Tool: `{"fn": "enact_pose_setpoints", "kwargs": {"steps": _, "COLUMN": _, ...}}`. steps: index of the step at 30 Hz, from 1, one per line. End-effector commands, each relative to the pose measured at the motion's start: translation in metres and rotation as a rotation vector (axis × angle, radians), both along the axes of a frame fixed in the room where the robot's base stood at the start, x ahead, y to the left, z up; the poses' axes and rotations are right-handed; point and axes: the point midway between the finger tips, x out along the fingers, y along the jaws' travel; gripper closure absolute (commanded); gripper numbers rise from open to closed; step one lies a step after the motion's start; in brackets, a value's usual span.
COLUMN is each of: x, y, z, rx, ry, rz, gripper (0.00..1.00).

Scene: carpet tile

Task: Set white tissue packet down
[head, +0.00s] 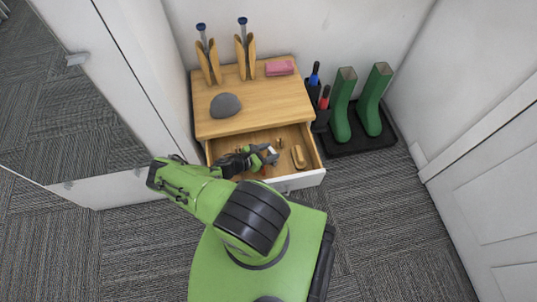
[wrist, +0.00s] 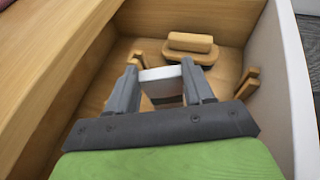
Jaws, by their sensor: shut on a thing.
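The white tissue packet (wrist: 160,75) is between the two fingers of my gripper (wrist: 162,82) in the wrist view. My gripper is shut on it. In the head view my gripper (head: 267,154) is over the open drawer (head: 308,178) of the wooden cabinet, and the packet shows there as a small pale patch (head: 271,151). The drawer has a wooden inside and a white front. I cannot tell whether the packet touches the drawer floor. The fingers hide part of the packet.
A wooden brush-like block (head: 299,157) lies in the drawer, with small wooden pegs near it. On the cabinet top (head: 245,90) are a grey stone (head: 225,105), a pink packet (head: 279,68) and two wooden holders. Green boots (head: 342,105) stand on a black tray to the right.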

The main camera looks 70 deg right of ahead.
Motion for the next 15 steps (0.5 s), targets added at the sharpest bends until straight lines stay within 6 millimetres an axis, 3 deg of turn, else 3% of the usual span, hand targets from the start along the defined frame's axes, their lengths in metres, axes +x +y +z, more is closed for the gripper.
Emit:
{"fn": "enact_pose_setpoints", "kwargs": {"steps": 1, "x": -0.0003, "y": -0.0002, "z": -0.0078, "rx": -0.001, "ry": 0.000, "rz": 0.000, "gripper": 0.91}}
{"fn": "enact_pose_setpoints", "kwargs": {"steps": 10, "x": -0.0003, "y": -0.0001, "z": -0.0076, "rx": -0.001, "ry": 0.001, "rz": -0.001, "gripper": 0.91}}
{"fn": "enact_pose_setpoints", "kwargs": {"steps": 11, "x": -0.0002, "y": -0.0001, "z": -0.0076, "rx": -0.001, "ry": 0.001, "rz": -0.001, "gripper": 0.45}}
{"fn": "enact_pose_setpoints", "kwargs": {"steps": 15, "x": -0.0002, "y": -0.0001, "z": -0.0073, "rx": -0.001, "ry": 0.001, "rz": -0.001, "gripper": 0.24}}
